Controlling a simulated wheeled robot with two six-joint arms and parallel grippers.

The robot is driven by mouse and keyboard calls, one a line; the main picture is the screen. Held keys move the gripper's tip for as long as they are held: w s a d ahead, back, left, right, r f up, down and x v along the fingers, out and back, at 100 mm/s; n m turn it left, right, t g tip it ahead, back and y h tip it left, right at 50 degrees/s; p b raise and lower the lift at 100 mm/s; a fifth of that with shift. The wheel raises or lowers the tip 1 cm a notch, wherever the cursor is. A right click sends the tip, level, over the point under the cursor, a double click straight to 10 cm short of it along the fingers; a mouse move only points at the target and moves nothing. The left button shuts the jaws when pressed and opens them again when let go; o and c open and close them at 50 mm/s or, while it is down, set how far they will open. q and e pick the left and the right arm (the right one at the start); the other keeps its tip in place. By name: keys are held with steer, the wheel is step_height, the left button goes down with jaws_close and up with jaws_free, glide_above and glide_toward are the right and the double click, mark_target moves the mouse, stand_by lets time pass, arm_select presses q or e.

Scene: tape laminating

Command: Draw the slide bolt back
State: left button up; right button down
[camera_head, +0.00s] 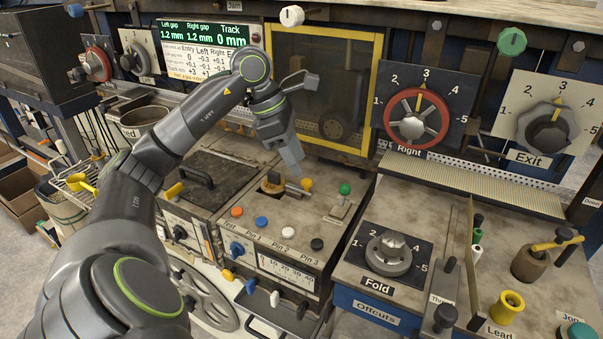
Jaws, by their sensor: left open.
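My left gripper (292,158) reaches in from the left and points down over the small panel with the Pin labels. Its tips are just above a short metal rod with a yellow knob (306,184), which looks like the slide bolt. I cannot tell whether the tips touch the rod, and nothing shows held. A green knob (344,188) on a metal plate stands to the right on the same panel. My right gripper is out of view.
A yellow-framed window (377,100) stands behind the gripper. The red Right dial (412,118) and Exit dial (547,127) are to its right. The Fold dial (388,254) and a yellow spool (507,306) are on the front right bench. Coloured buttons line the panel's front.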

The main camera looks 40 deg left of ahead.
arm_select(q)
steer(key=b+v, duration=0.1)
steer(key=v, duration=0.6)
steer(key=shift+r, duration=0.2)
stand_by(0.4)
